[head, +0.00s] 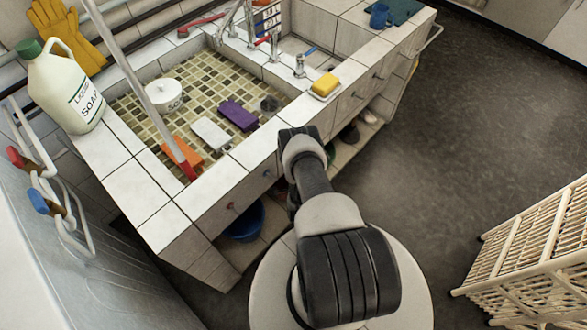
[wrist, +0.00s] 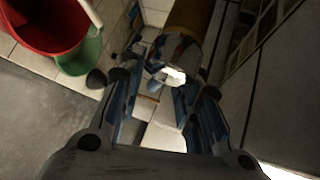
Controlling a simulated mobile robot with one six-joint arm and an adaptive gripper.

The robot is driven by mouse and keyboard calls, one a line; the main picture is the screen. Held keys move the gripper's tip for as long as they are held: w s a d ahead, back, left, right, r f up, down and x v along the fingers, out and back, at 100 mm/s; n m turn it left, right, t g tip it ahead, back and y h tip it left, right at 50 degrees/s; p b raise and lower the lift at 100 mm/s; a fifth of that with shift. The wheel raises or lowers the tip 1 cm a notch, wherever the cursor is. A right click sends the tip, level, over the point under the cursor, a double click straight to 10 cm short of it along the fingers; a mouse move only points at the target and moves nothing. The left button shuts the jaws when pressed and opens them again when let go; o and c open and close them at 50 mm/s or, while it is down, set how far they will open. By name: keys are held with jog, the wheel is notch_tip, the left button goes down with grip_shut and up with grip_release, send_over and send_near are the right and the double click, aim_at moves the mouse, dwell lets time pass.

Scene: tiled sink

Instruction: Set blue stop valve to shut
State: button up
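A blue handle (head: 45,202) sits on white pipework at the left edge of the head view, below a red handle (head: 22,158). I cannot tell which of these is the stop valve. My gripper is hidden behind my own arm in the head view, at the sink's front side. In the wrist view my gripper (wrist: 165,84) has its fingers spread apart. A shiny metal part (wrist: 178,50) lies in line with the gap; its contact with the fingers is unclear.
The tiled sink (head: 130,185) holds a white pot (head: 164,96) and several sponges. A soap jug (head: 65,90) stands on its left rim. A cream crate (head: 525,255) is at right. Red (wrist: 40,25) and green (wrist: 82,52) containers show in the wrist view.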

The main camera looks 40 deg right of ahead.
jog(key=v, duration=1.1)
jog(key=shift+s+a+r, duration=0.15)
jog(key=shift+a, duration=0.1)
